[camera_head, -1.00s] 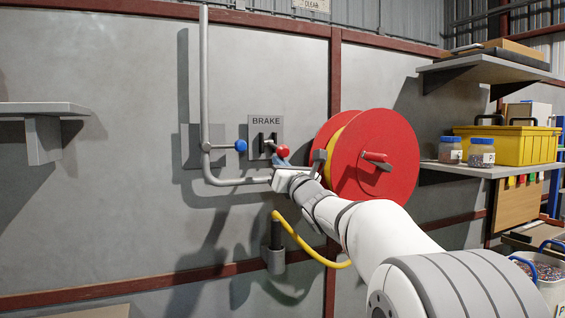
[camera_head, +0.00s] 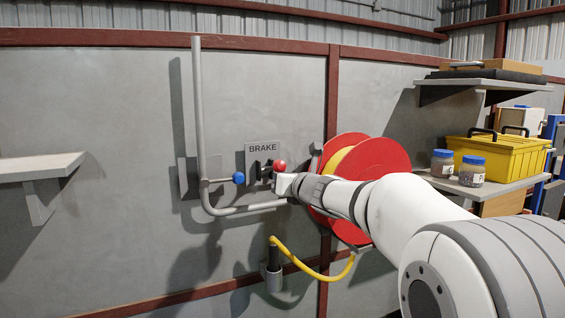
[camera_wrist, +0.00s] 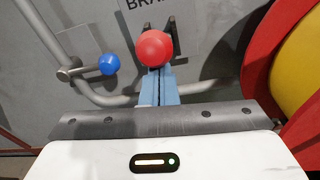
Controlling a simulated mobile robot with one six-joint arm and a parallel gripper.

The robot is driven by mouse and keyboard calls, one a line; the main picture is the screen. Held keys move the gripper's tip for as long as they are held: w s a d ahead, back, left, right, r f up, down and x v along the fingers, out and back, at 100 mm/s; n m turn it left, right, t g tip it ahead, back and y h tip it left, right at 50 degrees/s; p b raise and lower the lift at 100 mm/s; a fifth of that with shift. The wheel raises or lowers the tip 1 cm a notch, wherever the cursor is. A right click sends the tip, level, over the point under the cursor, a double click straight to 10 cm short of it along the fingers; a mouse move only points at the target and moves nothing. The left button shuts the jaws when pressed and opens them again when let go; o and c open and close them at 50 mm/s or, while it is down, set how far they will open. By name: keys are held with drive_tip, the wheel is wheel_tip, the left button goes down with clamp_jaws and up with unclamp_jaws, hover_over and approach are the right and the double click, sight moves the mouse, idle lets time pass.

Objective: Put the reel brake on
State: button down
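The reel brake is a lever with a red ball knob (camera_head: 279,166) in front of a grey plate marked BRAKE (camera_head: 262,148). In the wrist view the red knob (camera_wrist: 154,47) stands right at the tips of my gripper's blue fingers (camera_wrist: 161,80). The fingers lie together, with only a thin dark line between them and nothing seen held. My gripper (camera_head: 283,178) is just below the knob in the head view; whether they touch is hard to tell. The red reel (camera_head: 375,165) with its yellow drum is to the right, partly behind my arm.
A grey bent pipe (camera_head: 199,110) with a blue-knobbed valve (camera_head: 238,178) is close left of the brake. A yellow hose (camera_head: 310,272) hangs below to a holder. A right shelf holds jars and a yellow toolbox (camera_head: 498,160); a bare shelf (camera_head: 40,166) is at left.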

drive_tip(key=shift+w+a+r+g+h+p, duration=0.15)
drive_tip(key=shift+r+g+p, duration=0.4)
drive_tip(key=shift+p, duration=1.6)
drive_tip(key=shift+w+r+g+h+p, duration=0.1)
drive_tip(key=shift+r+g+h+p, duration=0.15)
drive_tip(key=shift+r+p, duration=1.25)
drive_tip(key=shift+f+g+p, duration=0.3)
drive_tip(key=shift+f+p, duration=0.35)
drive_tip(key=shift+p, duration=1)
drive_tip(key=shift+f+b, duration=0.65)
drive_tip(key=shift+b, duration=0.05)
drive_tip(key=s+d+b, duration=0.3)
drive_tip(key=s, duration=0.6)
drive_tip(key=shift+f, duration=0.2)
